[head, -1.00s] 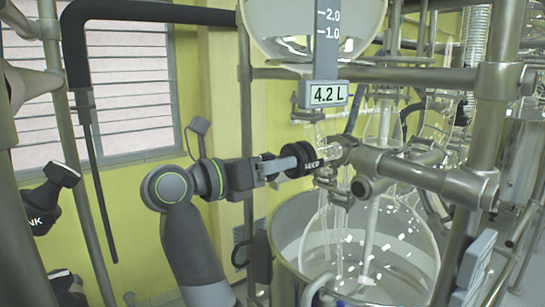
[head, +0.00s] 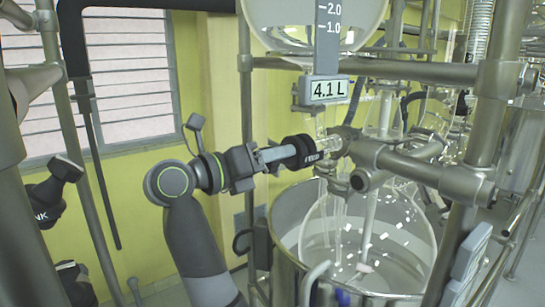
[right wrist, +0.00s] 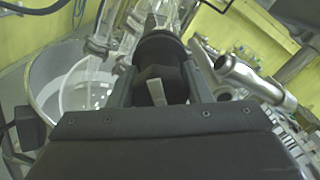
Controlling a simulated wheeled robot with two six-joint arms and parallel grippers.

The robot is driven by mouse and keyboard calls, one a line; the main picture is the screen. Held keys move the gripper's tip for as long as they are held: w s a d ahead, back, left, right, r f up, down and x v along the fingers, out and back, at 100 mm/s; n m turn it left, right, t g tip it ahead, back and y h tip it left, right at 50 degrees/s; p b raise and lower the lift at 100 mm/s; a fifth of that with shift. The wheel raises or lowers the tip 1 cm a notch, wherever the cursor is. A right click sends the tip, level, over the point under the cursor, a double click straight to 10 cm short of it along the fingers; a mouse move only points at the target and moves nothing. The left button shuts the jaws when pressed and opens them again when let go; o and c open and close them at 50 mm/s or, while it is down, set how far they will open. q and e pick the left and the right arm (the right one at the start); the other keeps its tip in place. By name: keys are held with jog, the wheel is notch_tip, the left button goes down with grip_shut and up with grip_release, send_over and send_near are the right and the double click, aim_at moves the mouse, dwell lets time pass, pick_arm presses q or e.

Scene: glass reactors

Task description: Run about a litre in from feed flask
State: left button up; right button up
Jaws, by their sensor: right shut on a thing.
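The round glass feed flask (head: 275,28) hangs at the top of the head view, cut off by the upper edge. A grey scale in front of it shows 2.0 and 1.0, and its display (head: 324,90) reads 4.1 L. My right gripper (head: 290,154) is shut on the black valve knob (head: 304,151) below the flask, beside the glass outlet. The knob (right wrist: 160,48) sits between the fingers in the right wrist view. A large glass vessel (head: 345,235) stands below, inside a steel pot (head: 285,235).
Steel frame tubes (head: 425,72) and a clamp bar (head: 430,175) stand close to the right of my right gripper. A shuttered window (head: 130,80) is behind.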

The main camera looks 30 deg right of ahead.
jog(key=o, duration=1)
jog(key=shift+a+f+b, duration=0.1)
jog(key=shift+a+b, duration=0.35)
jog(key=shift+a, duration=0.15)
jog(key=s+a+b, duration=0.2)
jog(key=a+b, duration=0.8)
jog(key=a, duration=0.6)
jog(key=shift+s, duration=0.2)
